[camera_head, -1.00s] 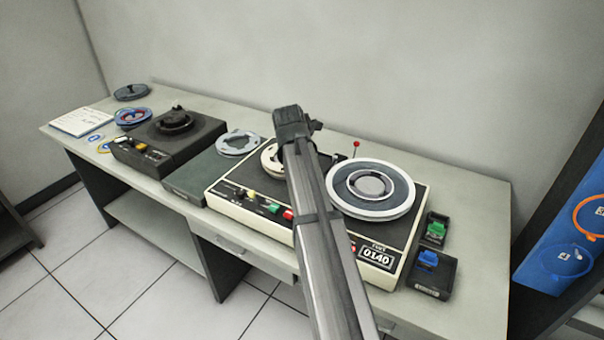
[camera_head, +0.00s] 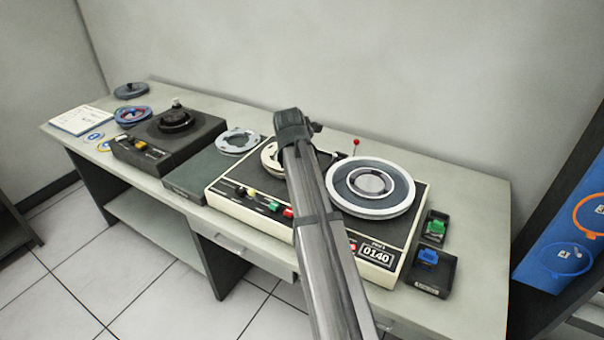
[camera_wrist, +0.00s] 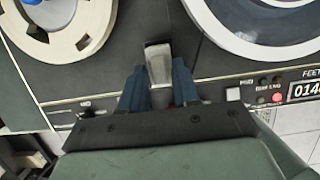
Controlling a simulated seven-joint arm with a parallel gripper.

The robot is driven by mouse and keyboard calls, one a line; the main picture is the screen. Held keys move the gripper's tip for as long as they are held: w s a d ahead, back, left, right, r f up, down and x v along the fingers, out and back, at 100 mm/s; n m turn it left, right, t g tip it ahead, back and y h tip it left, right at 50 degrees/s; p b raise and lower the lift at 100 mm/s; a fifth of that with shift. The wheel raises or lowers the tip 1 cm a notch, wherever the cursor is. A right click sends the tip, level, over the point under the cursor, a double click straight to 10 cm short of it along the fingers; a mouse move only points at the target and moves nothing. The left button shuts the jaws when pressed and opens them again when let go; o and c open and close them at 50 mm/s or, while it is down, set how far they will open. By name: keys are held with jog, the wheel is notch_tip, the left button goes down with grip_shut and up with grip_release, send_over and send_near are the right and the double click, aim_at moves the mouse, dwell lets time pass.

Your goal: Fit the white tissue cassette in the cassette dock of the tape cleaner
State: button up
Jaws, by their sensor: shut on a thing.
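The tape cleaner (camera_head: 318,215) is the cream-sided machine with a dark top, two reels and a counter reading 0140. It also shows in the wrist view (camera_wrist: 215,58). My gripper (camera_wrist: 159,78) has blue fingers closed on a small pale grey-white block, which looks like the white tissue cassette (camera_wrist: 158,60). The block is over the dark top between the two reels, near the front edge. I cannot tell whether it touches the machine. The cassette dock is not clearly visible; my gripper and the block cover that area. In the head view my arm hides the gripper and cassette.
A large white-rimmed reel (camera_head: 345,196) is on the right and a cream reel (camera_wrist: 92,22) on the left. A green cassette (camera_head: 436,228) and a blue cassette (camera_head: 428,257) sit in black trays on the right. A thin red-tipped rod (camera_head: 355,143) stands behind.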

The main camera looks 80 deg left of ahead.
jog(key=shift+f, duration=1)
dwell(0.7)
jog(key=o, duration=1)
jog(key=shift+c, duration=0.3)
jog(key=c, duration=0.4)
jog(key=shift+r, duration=3.95)
